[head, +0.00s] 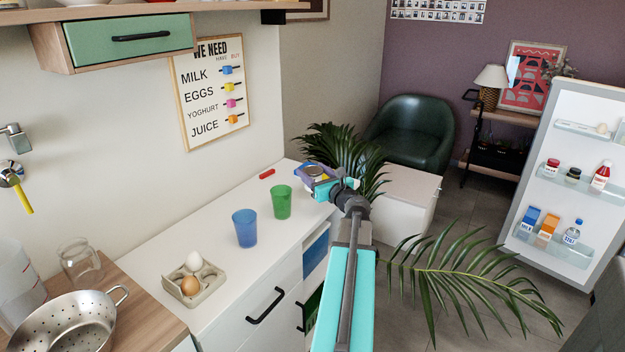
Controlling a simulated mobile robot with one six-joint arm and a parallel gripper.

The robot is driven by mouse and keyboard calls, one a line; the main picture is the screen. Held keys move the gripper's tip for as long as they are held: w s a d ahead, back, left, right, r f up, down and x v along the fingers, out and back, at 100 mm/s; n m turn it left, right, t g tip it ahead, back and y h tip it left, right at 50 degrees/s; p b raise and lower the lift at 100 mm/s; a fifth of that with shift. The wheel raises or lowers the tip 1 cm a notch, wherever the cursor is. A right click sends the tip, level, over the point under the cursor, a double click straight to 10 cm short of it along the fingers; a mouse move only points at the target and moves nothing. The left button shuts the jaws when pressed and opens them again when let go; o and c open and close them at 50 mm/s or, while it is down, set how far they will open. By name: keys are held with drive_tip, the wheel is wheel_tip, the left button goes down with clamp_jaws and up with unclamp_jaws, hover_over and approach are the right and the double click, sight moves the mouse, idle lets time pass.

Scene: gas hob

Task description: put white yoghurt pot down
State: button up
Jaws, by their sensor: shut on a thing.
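My gripper (322,183) is at the far end of the white counter, at the end of my outstretched turquoise arm. It is shut on a small pot (314,170), taken to be the white yoghurt pot. Mostly its dark bluish top shows; the jaws hide much of its side. The pot is over or near the far right corner of the white counter top (215,268). I cannot tell whether its base touches the surface.
A green cup (281,202) and a blue cup (244,228) stand on the counter, left of the gripper. A red piece (267,174) lies behind them. An egg tray (205,290) is nearer. Palm leaves (345,150) rise behind the gripper. An open fridge door (570,185) stands right.

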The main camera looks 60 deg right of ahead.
drive_tip(key=shift+w+d, duration=0.2)
drive_tip(key=shift+d, duration=0.1)
drive_tip(key=shift+w+d+f, duration=0.15)
drive_tip(key=shift+w+f, duration=0.1)
drive_tip(key=shift+s+f+b, duration=0.3)
drive_tip(key=shift+f+b, duration=0.6)
drive_tip(key=shift+b, duration=0.15)
drive_tip(key=shift+w+f+b, duration=0.15)
drive_tip(key=shift+f+b, duration=0.35)
drive_tip(key=shift+f, duration=0.1)
drive_tip(key=shift+w, duration=0.1)
drive_tip(key=shift+f, duration=0.2)
drive_tip(key=o, duration=1.2)
drive_tip(key=shift+o, duration=0.2)
drive_tip(key=shift+r, duration=0.1)
